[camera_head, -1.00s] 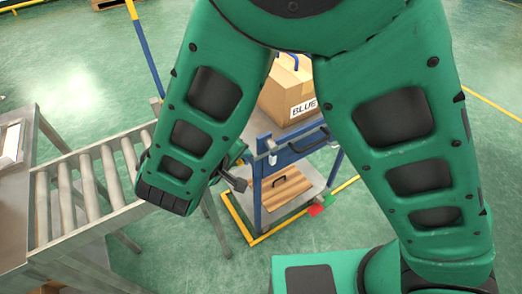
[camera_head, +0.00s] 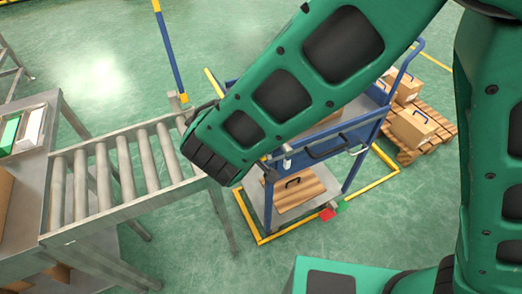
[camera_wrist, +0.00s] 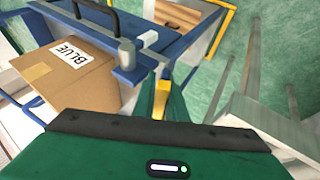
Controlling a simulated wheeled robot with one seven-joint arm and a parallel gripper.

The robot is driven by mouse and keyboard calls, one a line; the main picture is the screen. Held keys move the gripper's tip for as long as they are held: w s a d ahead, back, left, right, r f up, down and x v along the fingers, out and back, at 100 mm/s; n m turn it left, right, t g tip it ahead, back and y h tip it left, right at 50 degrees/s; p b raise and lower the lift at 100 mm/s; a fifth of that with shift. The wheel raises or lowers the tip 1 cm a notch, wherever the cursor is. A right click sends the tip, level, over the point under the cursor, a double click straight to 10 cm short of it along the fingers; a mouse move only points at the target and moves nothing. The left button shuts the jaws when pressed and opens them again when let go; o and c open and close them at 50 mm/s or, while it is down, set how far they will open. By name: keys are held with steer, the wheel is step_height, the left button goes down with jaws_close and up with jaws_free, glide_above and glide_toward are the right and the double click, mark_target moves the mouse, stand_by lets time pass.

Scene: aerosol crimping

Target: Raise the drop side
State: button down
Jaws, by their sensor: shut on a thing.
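The blue trolley (camera_head: 357,165) stands right of the roller conveyor. It carries a box labelled BLUE, seen in the wrist view (camera_wrist: 90,85). A blue panel with a black handle (camera_head: 328,148) runs along its near edge; the handle also shows in the wrist view (camera_wrist: 95,12). A grey cylinder (camera_wrist: 127,54) stands at the trolley's corner. My gripper (camera_head: 270,173) is at the trolley's conveyor-facing side, mostly hidden by my forearm.
The roller conveyor (camera_head: 126,170) stands close on the left, beside a metal table (camera_head: 28,190). A wooden pallet (camera_head: 436,128) with boxes lies at the right. A yellow floor frame (camera_head: 283,229) surrounds the trolley. Green floor is open at the back.

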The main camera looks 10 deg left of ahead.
steer(key=shift+d+f, duration=0.1)
steer(key=shift+d, duration=0.2)
steer(key=c, duration=1.8)
jaws_free()
steer(key=shift+w+a, duration=0.1)
steer(key=shift+a, duration=0.05)
steer(key=shift+r, duration=0.2)
